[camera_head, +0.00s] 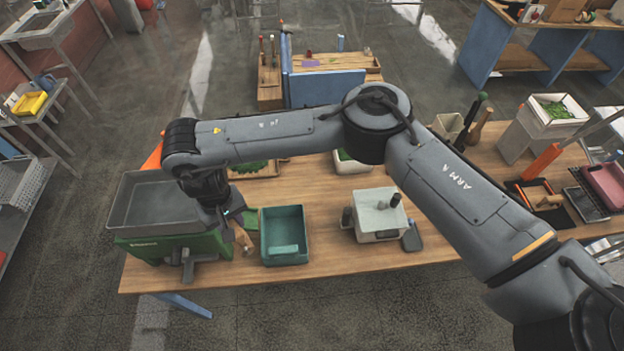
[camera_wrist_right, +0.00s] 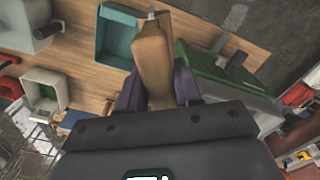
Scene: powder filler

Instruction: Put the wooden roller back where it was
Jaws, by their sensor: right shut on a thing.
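The wooden roller (camera_wrist_right: 152,60), a tan wooden piece with a small metal tip, is held between the dark purple fingers of my right gripper (camera_wrist_right: 158,88) in the right wrist view. In the head view the roller (camera_head: 243,238) shows partly below my right gripper (camera_head: 232,222), between the green machine and the teal tray. The gripper is shut on it, and the roller is tilted. Whether its tip touches the table cannot be told. My left gripper is not in view.
A green machine with a grey hopper (camera_head: 150,203) stands left of the gripper. A teal tray (camera_head: 285,255) is close on the right, and a white box device (camera_head: 378,222) is farther right. Bare wooden table (camera_head: 330,225) lies between them.

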